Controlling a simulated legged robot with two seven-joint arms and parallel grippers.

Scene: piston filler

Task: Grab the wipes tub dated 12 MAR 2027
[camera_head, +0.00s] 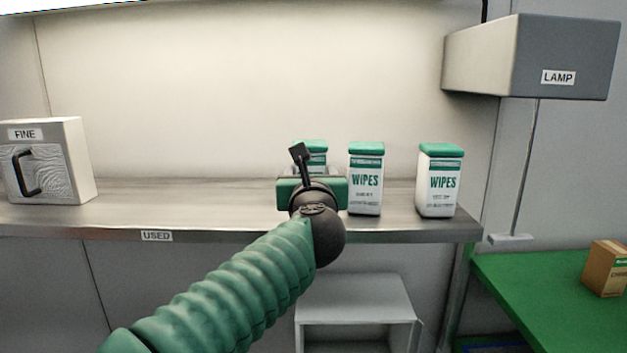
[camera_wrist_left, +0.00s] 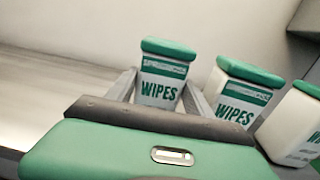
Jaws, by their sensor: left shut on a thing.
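Three white wipes tubs with green lids stand in a row on the steel shelf. The leftmost tub (camera_head: 313,147) is mostly hidden behind my left gripper (camera_head: 312,180) in the head view. In the left wrist view this tub (camera_wrist_left: 163,72) sits between the two grey fingers of the gripper (camera_wrist_left: 162,95), which is shut on it. The middle tub (camera_head: 365,182) stands close to the right of the gripper, and the right tub (camera_head: 439,183) stands near the shelf's right end. The small date print on the tubs is too small to read. My right gripper is out of view.
A box labelled "FINE" (camera_head: 62,160) stands at far left. A "LAMP" housing (camera_head: 530,58) overhangs at upper right. A green table (camera_head: 510,285) holds a cardboard box (camera_head: 606,268).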

